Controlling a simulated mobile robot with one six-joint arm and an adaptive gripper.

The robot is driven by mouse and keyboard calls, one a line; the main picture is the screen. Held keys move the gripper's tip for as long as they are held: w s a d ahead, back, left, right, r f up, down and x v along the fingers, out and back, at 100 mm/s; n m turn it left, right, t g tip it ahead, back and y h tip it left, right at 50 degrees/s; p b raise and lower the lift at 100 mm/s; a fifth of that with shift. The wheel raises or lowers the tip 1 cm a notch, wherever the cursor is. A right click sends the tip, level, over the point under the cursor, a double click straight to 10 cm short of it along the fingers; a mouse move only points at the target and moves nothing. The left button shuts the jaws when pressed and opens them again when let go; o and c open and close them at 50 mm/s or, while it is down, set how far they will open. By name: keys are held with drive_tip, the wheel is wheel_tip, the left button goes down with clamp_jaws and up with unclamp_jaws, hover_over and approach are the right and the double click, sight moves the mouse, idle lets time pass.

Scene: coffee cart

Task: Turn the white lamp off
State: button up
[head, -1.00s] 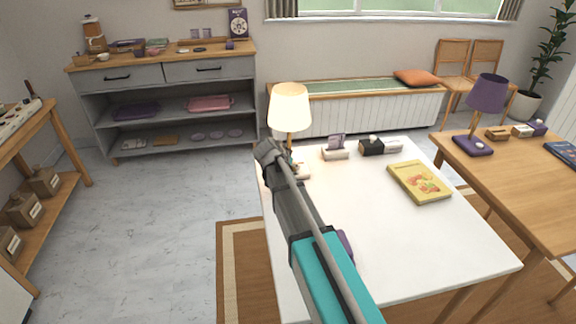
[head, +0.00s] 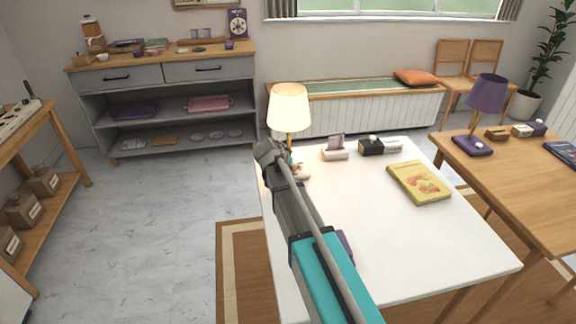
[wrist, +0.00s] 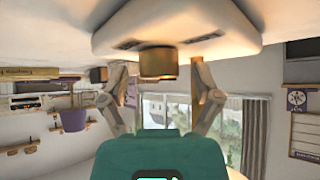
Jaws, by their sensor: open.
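The white lamp (head: 289,107) stands at the far left corner of the white table, and its shade glows warm, so it is lit. In the wrist view, which looks upside down, a white rounded base (wrist: 180,22) fills the top. A short brass-coloured cylinder (wrist: 157,63) sticks out from it. My gripper (wrist: 160,76) is open, with one finger on each side of this cylinder and gaps between. In the head view my arm hides most of the lamp's base and my fingertips.
On the white table (head: 400,245) are a yellow book (head: 419,181), a small white holder (head: 335,154) and a black box (head: 371,146). A purple lamp (head: 487,93) stands on the wooden table at right. The table's middle is clear.

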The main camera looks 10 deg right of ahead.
drive_tip(key=shift+s+a+r+p, duration=0.1)
drive_tip(key=shift+a+r+p, duration=0.1)
drive_tip(key=shift+r+p, duration=0.1)
drive_tip(key=s+a+r+m+g+p, duration=0.1)
drive_tip(key=s+a+r+p, duration=0.1)
drive_tip(key=a+r+p, duration=0.2)
drive_tip(key=s+a+r+m+g+h+p, duration=0.1)
drive_tip(key=s+a+r+m+p, duration=0.1)
drive_tip(key=a+r+p, duration=0.2)
drive_tip(key=shift+s+a+r+p, duration=0.15)
drive_tip(key=shift+s+r+p, duration=0.1)
drive_tip(key=shift+r+p, duration=0.35)
drive_tip(key=shift+f, duration=0.1)
